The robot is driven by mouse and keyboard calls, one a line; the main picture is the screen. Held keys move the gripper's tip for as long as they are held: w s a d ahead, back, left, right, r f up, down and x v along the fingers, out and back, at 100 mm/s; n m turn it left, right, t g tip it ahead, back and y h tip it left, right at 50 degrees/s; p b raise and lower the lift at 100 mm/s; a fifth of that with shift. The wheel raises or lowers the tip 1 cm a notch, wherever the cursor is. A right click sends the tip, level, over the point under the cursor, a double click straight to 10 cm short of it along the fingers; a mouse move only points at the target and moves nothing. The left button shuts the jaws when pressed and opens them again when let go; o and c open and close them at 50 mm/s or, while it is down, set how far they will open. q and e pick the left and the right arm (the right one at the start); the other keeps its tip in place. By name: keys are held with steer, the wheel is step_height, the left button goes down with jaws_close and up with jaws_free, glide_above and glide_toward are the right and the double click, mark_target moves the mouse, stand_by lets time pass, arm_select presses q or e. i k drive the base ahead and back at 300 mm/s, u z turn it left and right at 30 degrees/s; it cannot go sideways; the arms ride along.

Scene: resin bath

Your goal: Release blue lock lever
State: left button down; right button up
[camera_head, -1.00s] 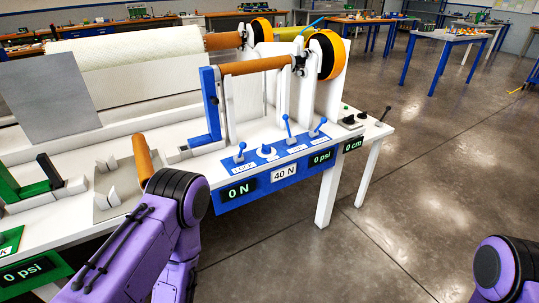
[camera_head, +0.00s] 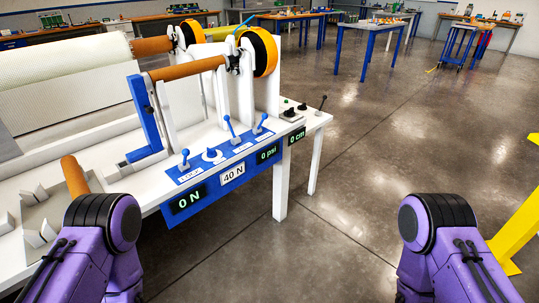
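The blue control panel (camera_head: 222,166) is on the front edge of the white machine table. It carries several small blue levers: one at the left (camera_head: 184,158) above a label that seems to read LOCK, one in the middle (camera_head: 231,128), and one at the right (camera_head: 260,124). A tall blue upright arm (camera_head: 145,118) stands behind the panel at the left, beside the orange-brown roller (camera_head: 187,68). Both of my purple arms show at the bottom, left and right of the panel. Neither gripper is in view.
A loose brown roller (camera_head: 74,177) lies at the lower left. A yellow frame (camera_head: 518,228) stands at the right. Open floor (camera_head: 350,160) lies right of the table.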

mark_target(185, 153)
steer(key=k, duration=0.5)
steer(key=z, duration=0.95)
steer(key=i, duration=0.7)
steer(key=u, duration=0.8)
